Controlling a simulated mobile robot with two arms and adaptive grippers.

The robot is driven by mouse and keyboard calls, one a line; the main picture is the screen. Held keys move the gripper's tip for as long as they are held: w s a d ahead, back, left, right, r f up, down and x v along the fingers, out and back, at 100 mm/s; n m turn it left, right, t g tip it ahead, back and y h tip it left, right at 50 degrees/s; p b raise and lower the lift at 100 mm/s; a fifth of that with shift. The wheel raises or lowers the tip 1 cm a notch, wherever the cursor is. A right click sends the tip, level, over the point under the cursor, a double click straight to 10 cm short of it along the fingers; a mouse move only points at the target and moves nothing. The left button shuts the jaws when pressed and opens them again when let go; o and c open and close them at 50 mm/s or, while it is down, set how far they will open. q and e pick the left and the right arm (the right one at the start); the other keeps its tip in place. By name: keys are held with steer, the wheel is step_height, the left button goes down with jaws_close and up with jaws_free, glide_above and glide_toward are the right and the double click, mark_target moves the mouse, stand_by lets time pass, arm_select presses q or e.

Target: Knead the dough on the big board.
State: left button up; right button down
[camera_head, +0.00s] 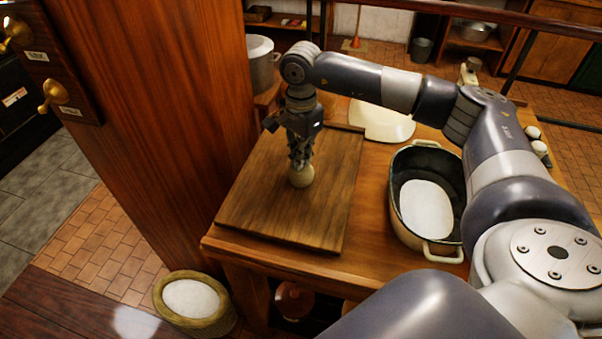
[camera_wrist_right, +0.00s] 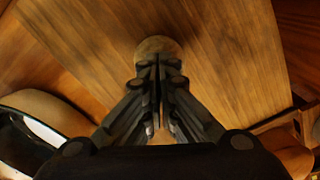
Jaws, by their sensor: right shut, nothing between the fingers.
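The dough (camera_head: 301,176) is a small pale ball on the big wooden board (camera_head: 262,222), near the board's middle. My right gripper (camera_head: 300,163) points down from above with its fingers shut, and its tips are at the top of the dough. In the right wrist view the closed fingertips (camera_wrist_right: 158,62) overlap the near side of the dough (camera_wrist_right: 157,45), and the fingers hide part of it. I cannot tell how firmly they press on it. The board (camera_wrist_right: 225,60) also fills much of that view. My left gripper is not in view.
An oval pot (camera_head: 397,215) with white contents stands right of the board on the wooden table (camera_head: 365,262). A pale cloth or dish (camera_head: 385,122) lies behind. A wooden post (camera_head: 165,110) rises close to the board's left. A basket (camera_head: 160,300) stands on the floor.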

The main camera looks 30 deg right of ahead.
steer(key=shift+s+f, duration=0.2)
steer(key=shift+f, duration=0.1)
steer(key=shift+w+r+p, duration=0.15)
steer(key=shift+r+p, duration=0.35)
steer(key=shift+r, duration=0.6)
steer(key=shift+f, duration=0.15)
steer(key=shift+f+b, duration=0.75)
steer(key=shift+f, duration=0.2)
stand_by(0.6)
